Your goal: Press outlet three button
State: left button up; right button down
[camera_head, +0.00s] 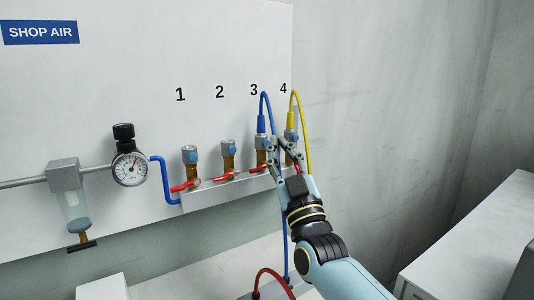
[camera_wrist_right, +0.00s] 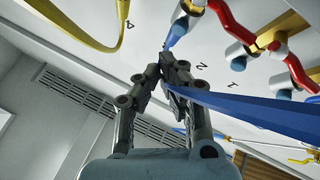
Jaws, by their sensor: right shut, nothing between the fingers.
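Outlet three (camera_head: 262,155) is under the number 3 in the head view, with a blue hose (camera_head: 264,100) plugged into its top. A small round blue button shows on its front, partly covered by my gripper. My right gripper (camera_head: 277,143) is shut and empty, with its tips in front of outlet three, toward outlet four. In the right wrist view the closed fingertips (camera_wrist_right: 168,52) are close to a blue part at the panel. Whether they touch it, I cannot tell. My left gripper is not in view.
Outlet four (camera_head: 291,135) has a yellow hose (camera_head: 306,130). Outlets one (camera_head: 190,168) and two (camera_head: 228,160) have red levers and no hoses. A pressure gauge (camera_head: 130,168) is at the left. The blue hose (camera_wrist_right: 250,110) runs close beside the fingers in the wrist view.

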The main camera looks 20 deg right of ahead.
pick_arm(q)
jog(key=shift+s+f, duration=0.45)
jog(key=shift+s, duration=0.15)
pick_arm(e)
jog(key=shift+w+a, duration=0.1)
jog(key=shift+w, duration=0.8)
pick_arm(q)
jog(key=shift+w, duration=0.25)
jog(key=shift+b, duration=0.3)
pick_arm(e)
jog(key=shift+w, duration=0.1)
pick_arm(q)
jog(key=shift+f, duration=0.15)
pick_arm(e)
jog(key=shift+w+a, duration=0.1)
jog(key=shift+w, duration=0.2)
pick_arm(q)
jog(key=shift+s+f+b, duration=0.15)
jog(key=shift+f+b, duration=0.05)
jog(key=shift+b, duration=0.15)
pick_arm(e)
jog(key=shift+w, duration=0.45)
jog(key=shift+s, duration=0.1)
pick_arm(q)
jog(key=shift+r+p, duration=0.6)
pick_arm(e)
jog(key=shift+s, duration=0.8)
